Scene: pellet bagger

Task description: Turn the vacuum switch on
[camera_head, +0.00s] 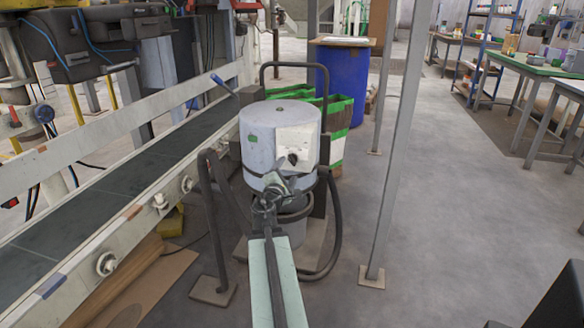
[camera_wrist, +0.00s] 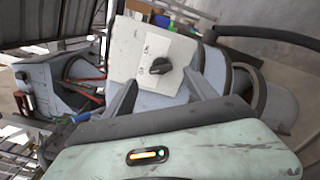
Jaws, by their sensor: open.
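The vacuum (camera_head: 254,124) is a pale grey-blue drum standing beside the conveyor in the head view. A white switch box (camera_head: 295,139) is on its side, with a black rotary knob (camera_head: 292,158) on it. In the wrist view the black knob (camera_wrist: 160,66) sits on the white switch plate (camera_wrist: 133,48), near the upper middle. My gripper (camera_wrist: 160,90) is open, its two dark fingers apart below and on either side of the knob. I see no clear contact with the knob. In the head view my gripper (camera_head: 273,190) is just below the switch box and partly overlaps the drum.
A conveyor (camera_head: 100,205) runs along the left. A black hose (camera_head: 335,235) loops at the vacuum's right. A grey post (camera_head: 395,150) stands to the right, with open floor beyond it. A blue barrel (camera_head: 342,85) and green-white bags (camera_head: 338,115) are behind.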

